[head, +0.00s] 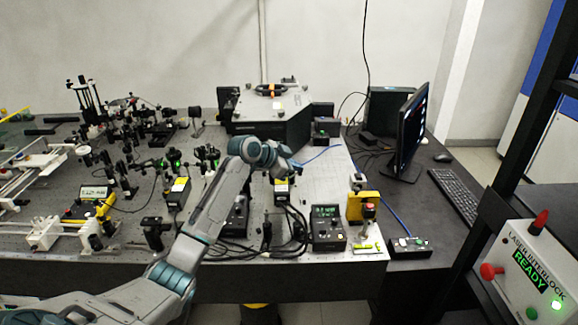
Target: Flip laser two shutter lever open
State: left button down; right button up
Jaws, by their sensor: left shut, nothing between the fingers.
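My left arm reaches in from the lower left over the optical bench. My left gripper (287,168) is shut and empty, above a black box with a yellow label (282,190). The gripper and wrist hide part of that box. A similar black box with a yellow label (178,190) stands further left on the bench. I cannot read which box is laser two, and the shutter lever is too small or hidden to make out. I cannot tell whether the gripper touches anything. My right gripper is not in view.
The bench (335,185) is crowded with optics mounts on the left. A large grey housing (272,108) stands at the back. A controller with a green display (326,228) and cables are in front. A monitor (408,130), keyboard (455,194) and laser interlock box reading READY (528,270) are right.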

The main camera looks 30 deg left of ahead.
pick_arm(q)
jog(key=shift+f, duration=0.1)
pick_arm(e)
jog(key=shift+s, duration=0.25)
pick_arm(q)
jog(key=shift+s+a+f, duration=0.2)
jog(key=shift+a+f, duration=0.05)
jog(key=shift+a, duration=0.15)
jog(key=shift+s+a+f, duration=0.1)
jog(key=shift+s+a, duration=0.1)
jog(key=shift+a, duration=0.05)
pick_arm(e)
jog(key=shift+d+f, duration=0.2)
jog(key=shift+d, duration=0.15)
